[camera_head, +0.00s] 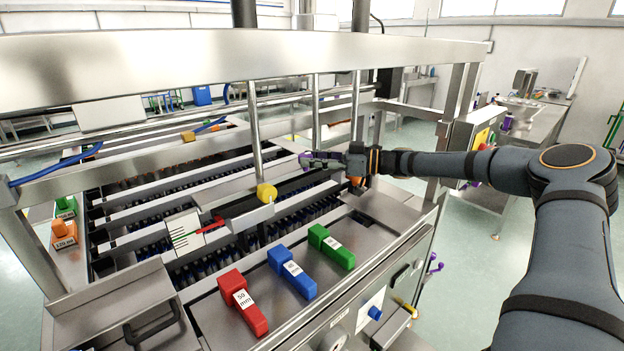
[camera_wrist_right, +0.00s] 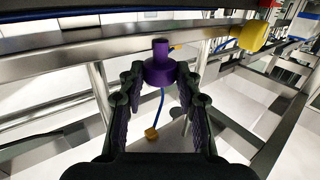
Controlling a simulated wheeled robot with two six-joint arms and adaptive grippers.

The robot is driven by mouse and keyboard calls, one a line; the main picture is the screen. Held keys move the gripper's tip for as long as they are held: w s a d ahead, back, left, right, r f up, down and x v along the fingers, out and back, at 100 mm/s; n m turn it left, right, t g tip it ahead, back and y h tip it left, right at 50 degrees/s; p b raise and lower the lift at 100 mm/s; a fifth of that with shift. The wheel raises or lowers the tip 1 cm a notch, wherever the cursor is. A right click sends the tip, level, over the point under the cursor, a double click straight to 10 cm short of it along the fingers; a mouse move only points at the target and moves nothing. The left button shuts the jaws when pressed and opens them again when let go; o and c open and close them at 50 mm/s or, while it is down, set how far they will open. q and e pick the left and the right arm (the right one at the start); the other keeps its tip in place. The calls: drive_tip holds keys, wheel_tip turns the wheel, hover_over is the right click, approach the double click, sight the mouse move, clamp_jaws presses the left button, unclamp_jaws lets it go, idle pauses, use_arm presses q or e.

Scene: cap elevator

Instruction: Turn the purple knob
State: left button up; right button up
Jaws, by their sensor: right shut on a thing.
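The purple knob (camera_wrist_right: 159,66) shows in the right wrist view, with a wide round base and a narrower stem on top. My right gripper (camera_wrist_right: 160,78) is shut on it, with a fingertip on either side of the wide base. In the head view my right gripper (camera_head: 318,160) reaches in from the right over the machine, under its top beam; I cannot clearly tell the knob from the purple finger pads there. My left gripper is not in view.
Red (camera_head: 242,301), blue (camera_head: 292,271) and green (camera_head: 331,246) labelled blocks lie on the machine's front plate. A yellow knob (camera_head: 266,192) sits on a rod to the left of my gripper. Metal rods and the top beam (camera_head: 180,62) surround the arm.

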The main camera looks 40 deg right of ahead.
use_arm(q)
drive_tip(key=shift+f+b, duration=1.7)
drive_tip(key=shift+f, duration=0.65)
use_arm(e)
drive_tip(key=shift+d+f+m+t+y, duration=0.25)
drive_tip(key=shift+f+m+t+y, duration=0.25)
drive_tip(key=shift+m, duration=0.4)
drive_tip(key=shift+r, duration=0.1)
drive_tip(key=o, duration=0.8)
drive_tip(key=shift+c, duration=0.2)
drive_tip(key=o, duration=0.4)
drive_tip(key=shift+w+a, duration=0.1)
drive_tip(key=shift+w, duration=0.1)
drive_tip(key=shift+r, duration=0.1)
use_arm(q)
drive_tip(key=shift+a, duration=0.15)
